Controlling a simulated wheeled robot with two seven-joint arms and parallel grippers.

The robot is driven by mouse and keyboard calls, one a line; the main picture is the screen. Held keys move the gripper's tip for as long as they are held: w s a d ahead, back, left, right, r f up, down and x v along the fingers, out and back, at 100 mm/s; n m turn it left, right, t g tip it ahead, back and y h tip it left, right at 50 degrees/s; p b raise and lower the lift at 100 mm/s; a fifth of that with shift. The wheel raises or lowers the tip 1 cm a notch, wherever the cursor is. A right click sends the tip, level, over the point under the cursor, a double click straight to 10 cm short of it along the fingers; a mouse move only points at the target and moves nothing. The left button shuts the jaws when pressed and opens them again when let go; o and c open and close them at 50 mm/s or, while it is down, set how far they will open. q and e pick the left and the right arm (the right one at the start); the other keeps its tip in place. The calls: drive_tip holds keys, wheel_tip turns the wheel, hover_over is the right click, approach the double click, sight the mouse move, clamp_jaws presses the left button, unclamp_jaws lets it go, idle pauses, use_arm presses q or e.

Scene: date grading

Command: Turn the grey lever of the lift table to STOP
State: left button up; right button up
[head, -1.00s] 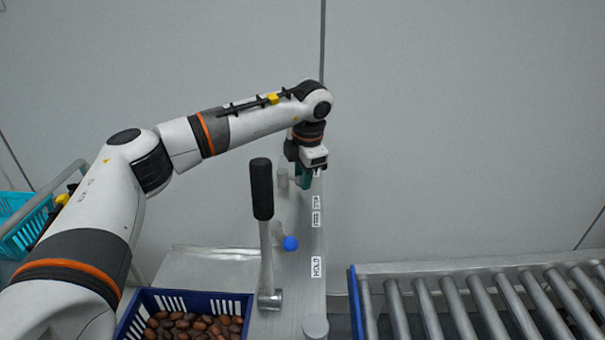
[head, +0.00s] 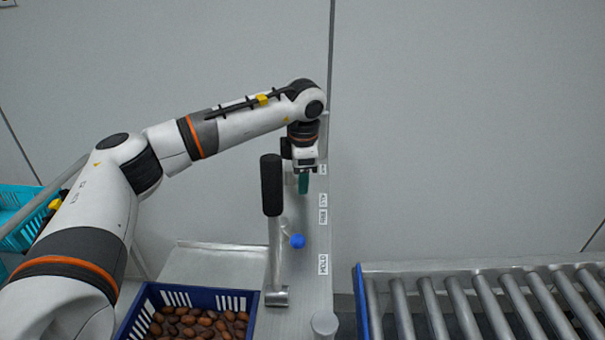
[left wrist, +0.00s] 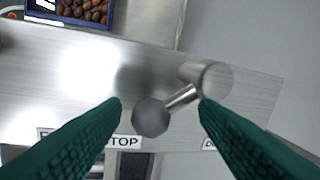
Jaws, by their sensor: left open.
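In the left wrist view the grey lever has a round grey ball knob (left wrist: 151,117) on a short metal rod. The rod runs up and right to its round hub (left wrist: 205,78). The ball lies close to the right end of a label ending in "TOP" (left wrist: 124,142). My left gripper (left wrist: 160,108) is open, with its green fingertips on either side of the ball and rod; I cannot tell whether they touch. In the head view my left gripper (head: 303,184) points down at the panel's far end, hiding most of this lever. My right gripper is not in view.
Nearer along the panel stand a blue knob (head: 297,241) and a tall black-handled lever (head: 272,185), beside a HOLD label (head: 323,264). A blue crate of dates (head: 252,303) is at the front. A roller conveyor (head: 430,268) is at right, a turquoise crate (head: 20,215) at left.

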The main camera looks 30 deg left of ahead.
use_arm(q)
drive_tip(key=shift+d, duration=0.15)
drive_tip(key=shift+r, duration=0.1)
wheel_tip(320, 180, up, 12)
drive_tip(key=s+d, duration=0.1)
drive_tip(key=shift+s+d+f+b, duration=0.25)
drive_tip(key=shift+s+b, duration=0.1)
drive_tip(key=shift+b, duration=0.1)
drive_tip(key=shift+a, duration=0.1)
